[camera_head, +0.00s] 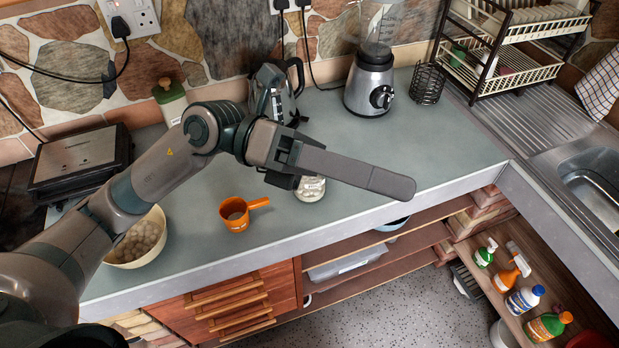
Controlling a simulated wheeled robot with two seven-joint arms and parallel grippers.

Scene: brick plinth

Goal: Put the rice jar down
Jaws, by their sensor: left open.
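A small glass jar with white contents (311,190), which looks like the rice jar, stands on the grey counter (300,222) near its front edge. Its upper part is hidden by my left gripper (385,183). That gripper is open; one long finger reaches to the right above the counter, and the other is mostly hidden. I cannot tell whether the gripper touches the jar. My right gripper is out of view.
An orange measuring cup (236,215) and a bowl (142,240) stand left of the jar. A kettle (275,92), blender (370,82) and wire holder (428,83) stand behind. A dish rack (500,50) is at the back right. The counter right of the jar is clear.

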